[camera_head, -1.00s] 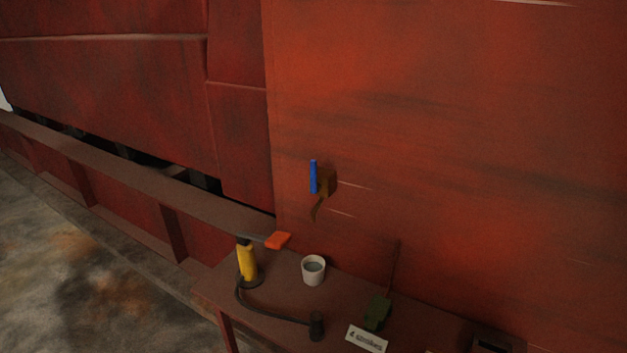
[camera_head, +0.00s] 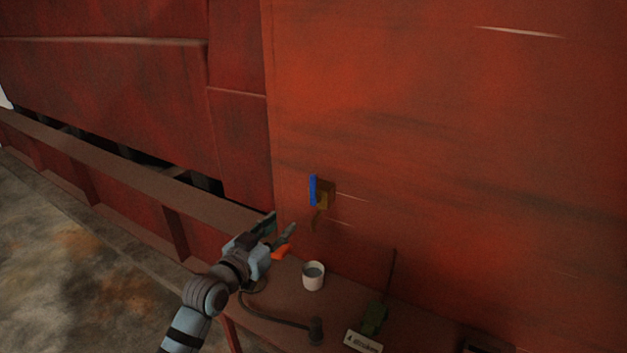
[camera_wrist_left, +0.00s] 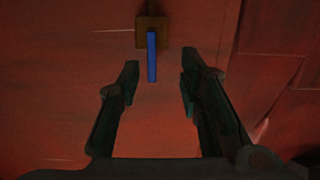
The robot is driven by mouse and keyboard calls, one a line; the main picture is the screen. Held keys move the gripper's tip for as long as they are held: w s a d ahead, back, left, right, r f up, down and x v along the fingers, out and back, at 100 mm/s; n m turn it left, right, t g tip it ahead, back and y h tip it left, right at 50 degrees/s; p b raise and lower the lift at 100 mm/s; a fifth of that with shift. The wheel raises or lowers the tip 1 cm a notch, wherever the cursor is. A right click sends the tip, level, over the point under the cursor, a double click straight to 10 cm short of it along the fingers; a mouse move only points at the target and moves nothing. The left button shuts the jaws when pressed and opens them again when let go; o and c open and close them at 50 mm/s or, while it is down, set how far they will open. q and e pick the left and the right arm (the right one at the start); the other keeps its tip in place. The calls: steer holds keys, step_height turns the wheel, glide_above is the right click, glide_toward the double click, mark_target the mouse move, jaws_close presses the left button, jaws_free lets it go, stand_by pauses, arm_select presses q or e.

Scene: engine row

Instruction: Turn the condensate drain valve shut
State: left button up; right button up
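The condensate drain valve (camera_head: 325,191) is a brownish-yellow body on the red wall with a bent spout pointing down. Its blue lever handle (camera_head: 313,190) stands upright in the head view. In the left wrist view the valve body (camera_wrist_left: 152,24) is at the top centre and the blue handle (camera_wrist_left: 152,58) points toward the gap between my fingers. My left gripper (camera_head: 281,226) is open and empty, below and left of the valve in the head view. Its two fingers (camera_wrist_left: 158,84) are spread wide, apart from the handle. My right gripper is not in view.
A bench (camera_head: 282,295) stands below the valve. On it are a white cup (camera_head: 313,276), an orange-red item (camera_head: 281,251), a dark hose (camera_head: 270,318), a green radio-like box with an antenna (camera_head: 374,316) and a white label (camera_head: 363,342). The wall around the valve is clear.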

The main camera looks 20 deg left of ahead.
arm_select(q)
steer(key=t, duration=0.1)
glide_toward(312, 182)
steer(key=shift+m+h, duration=0.4)
steer(key=b+x, duration=0.1)
steer(key=x, duration=0.4)
steer(key=b+x, duration=0.1)
steer(key=x, duration=0.4)
steer(key=shift+w+a+f, duration=0.15)
steer(key=shift+a, duration=0.05)
steer(key=shift+w, duration=0.25)
jaws_close()
